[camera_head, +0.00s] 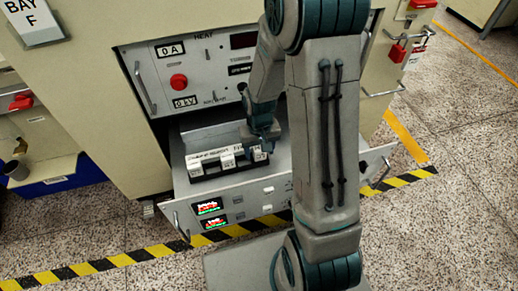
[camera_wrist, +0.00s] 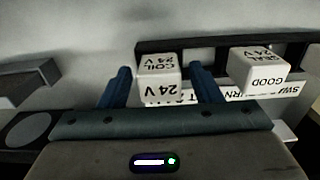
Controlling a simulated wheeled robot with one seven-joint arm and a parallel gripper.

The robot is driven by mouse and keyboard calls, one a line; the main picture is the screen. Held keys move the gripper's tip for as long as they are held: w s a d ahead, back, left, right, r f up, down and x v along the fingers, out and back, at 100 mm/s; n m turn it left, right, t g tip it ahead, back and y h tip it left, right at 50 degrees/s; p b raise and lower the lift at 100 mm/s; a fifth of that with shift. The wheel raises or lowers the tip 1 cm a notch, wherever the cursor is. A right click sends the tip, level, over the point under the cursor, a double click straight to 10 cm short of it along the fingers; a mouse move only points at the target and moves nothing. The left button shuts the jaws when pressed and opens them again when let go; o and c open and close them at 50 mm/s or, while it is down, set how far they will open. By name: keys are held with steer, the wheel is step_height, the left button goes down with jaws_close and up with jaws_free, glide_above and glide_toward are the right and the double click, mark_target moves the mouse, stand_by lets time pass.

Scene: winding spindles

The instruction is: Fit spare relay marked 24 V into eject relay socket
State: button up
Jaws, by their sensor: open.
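My gripper (camera_wrist: 163,85) is open, its two blue fingers on either side of a white relay (camera_wrist: 160,78) marked COIL 24 V and 24 V. Narrow gaps show between the fingers and the relay. A second white relay (camera_wrist: 260,68), with 24 V and GOOD lettering, stands to its right by a black strip (camera_wrist: 215,48). In the head view my gripper (camera_head: 262,143) is low over the right end of a black relay strip (camera_head: 200,160), which carries several white blocks. I cannot tell which socket is the eject one; lettering there is too small.
The strip sits in a pulled-out drawer (camera_head: 180,183). Its front panel (camera_head: 245,210) has two lit displays and a handle at each end. Above it is a panel (camera_head: 200,70) with a red knob (camera_head: 178,82). Striped floor tape (camera_head: 120,259) runs in front.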

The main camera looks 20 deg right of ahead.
mark_target(259, 148)
step_height(259, 148, up, 12)
steer(key=p, duration=0.5)
steer(key=s+r+t, duration=0.1)
steer(key=s+r, duration=1)
steer(key=s, duration=0.2)
steer(key=shift+s+a+r, duration=0.2)
steer(key=shift+s+a, duration=0.1)
steer(key=shift+s, duration=0.1)
step_height(259, 148, up, 32)
steer(key=t+p, duration=0.1)
steer(key=p, duration=2.7)
steer(key=shift+d+t, duration=0.2)
steer(key=shift+t, duration=0.2)
steer(key=shift+f, duration=0.15)
steer(key=shift+c, duration=0.4)
